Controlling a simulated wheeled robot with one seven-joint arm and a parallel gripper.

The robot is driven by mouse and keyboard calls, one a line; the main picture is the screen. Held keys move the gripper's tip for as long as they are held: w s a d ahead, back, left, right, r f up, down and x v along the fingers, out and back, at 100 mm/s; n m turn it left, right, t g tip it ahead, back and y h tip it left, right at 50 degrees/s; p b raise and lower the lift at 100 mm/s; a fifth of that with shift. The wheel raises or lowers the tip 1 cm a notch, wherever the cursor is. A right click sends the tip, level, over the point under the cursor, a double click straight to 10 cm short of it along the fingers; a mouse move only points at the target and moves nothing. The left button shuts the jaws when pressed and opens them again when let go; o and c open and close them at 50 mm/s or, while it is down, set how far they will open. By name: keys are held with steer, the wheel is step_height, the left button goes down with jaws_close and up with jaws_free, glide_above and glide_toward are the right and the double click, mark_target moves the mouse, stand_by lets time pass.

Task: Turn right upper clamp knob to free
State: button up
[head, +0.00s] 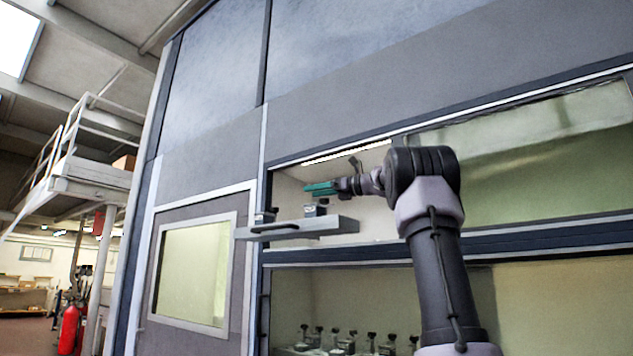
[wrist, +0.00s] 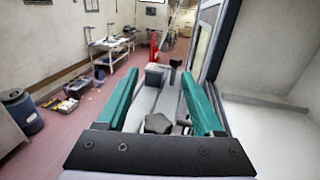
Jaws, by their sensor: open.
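The upper tray (head: 335,226) is a pale slab sticking out of the upper opening, with two clamps on it. The right upper clamp (head: 315,210) sits under my gripper (head: 307,188), and its top is partly hidden by the teal fingers. In the wrist view its dark star-shaped knob (wrist: 158,123) shows between the two fingers, nearer the palm than the fingertips. My gripper (wrist: 160,74) is open, with a finger on each side of the knob and no contact visible. The left clamp (head: 265,215) stands farther out, and its knob (wrist: 175,63) shows beyond the fingertips.
A lower opening holds several black-knobbed clamps (head: 350,343). The upper opening's frame and wall (wrist: 265,110) stand close on the right in the wrist view. A workbench (wrist: 108,44), a red extinguisher (head: 69,330) and a blue drum (wrist: 20,110) stand well away.

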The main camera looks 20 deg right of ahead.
mark_target(327, 199)
step_height(327, 199, up, 6)
stand_by(0.4)
steer(key=shift+r, duration=0.1)
steer(key=s+f+m+t+h, duration=0.1)
steer(key=s+a+f+m+t+h, duration=0.1)
steer(key=h, duration=0.1)
steer(key=s+m+t+h, duration=0.1)
steer(key=s+m+h, duration=0.1)
steer(key=shift+a+f+t, duration=0.15)
steer(key=shift+f+t, duration=0.25)
steer(key=s+d+f+m+h, duration=0.1)
steer(key=f, duration=0.1)
steer(key=s+d+f+m+h, duration=0.1)
steer(key=s+f+h, duration=0.1)
steer(key=s+d+f+m+t+h, duration=0.1)
steer(key=s+d+f, duration=0.1)
steer(key=shift+f+h, duration=0.3)
steer(key=shift+f, duration=0.05)
steer(key=shift+d+f, duration=0.15)
steer(key=w, duration=0.3)
steer(key=w+a, duration=0.1)
steer(key=w, duration=0.6)
steer(key=shift+w+a, duration=0.2)
steer(key=shift+a, duration=0.1)
